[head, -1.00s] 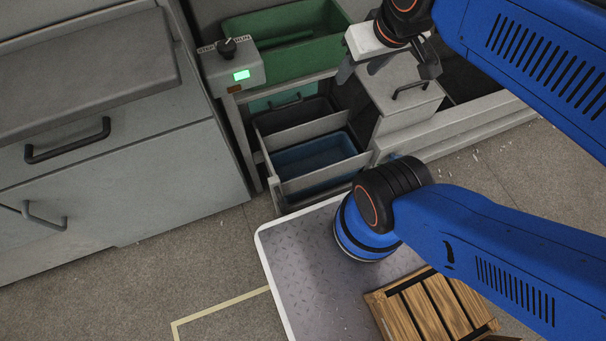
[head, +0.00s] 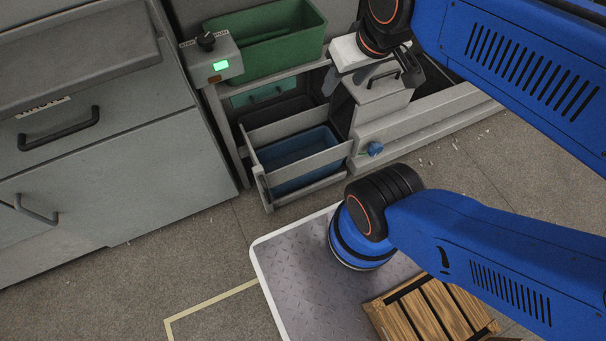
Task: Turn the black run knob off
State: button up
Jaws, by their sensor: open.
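The black run knob (head: 206,41) sits on top of a small grey control box (head: 216,62) at the upper left of the head view. A green lit display (head: 221,66) glows on the box's front. The label text beside the knob is too small to read clearly now. My gripper (head: 362,86) is open and empty, pointing down at the upper middle. It is to the right of the knob and well apart from it, in front of a grey box with a black handle.
A green bin (head: 290,45) stands right behind the control box. Below is an open drawer with a blue tray (head: 300,160). A grey cabinet (head: 100,150) fills the left. A wooden crate (head: 430,308) rests on my base. The floor at lower left is clear.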

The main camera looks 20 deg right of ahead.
aim_at(206, 40)
jog(key=k+j, duration=0.1)
jog(key=k, duration=0.9)
